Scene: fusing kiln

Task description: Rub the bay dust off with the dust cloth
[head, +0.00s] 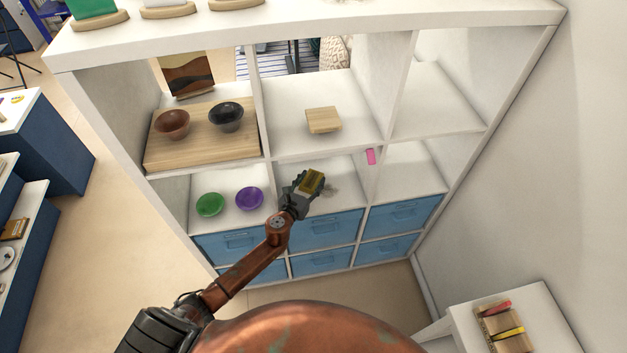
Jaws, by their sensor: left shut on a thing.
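My left gripper (304,184) reaches into the middle bay (347,166) of the shelf's second row. It is shut on the dust cloth (313,180), a small yellow-olive piece at its fingertips. A faint greyish patch, which looks like the bay dust (331,191), shows on the bay floor just right of the cloth. The gripper and cloth hide part of the floor, and I cannot tell whether the cloth touches it. My right gripper is not in view.
Left of this bay stand a green bowl (209,204) and a purple bowl (249,198). A pink tag (370,157) is at the divider on the right. Blue drawers (325,230) sit below. A wooden block (323,120) lies above. The right bay (411,173) is empty.

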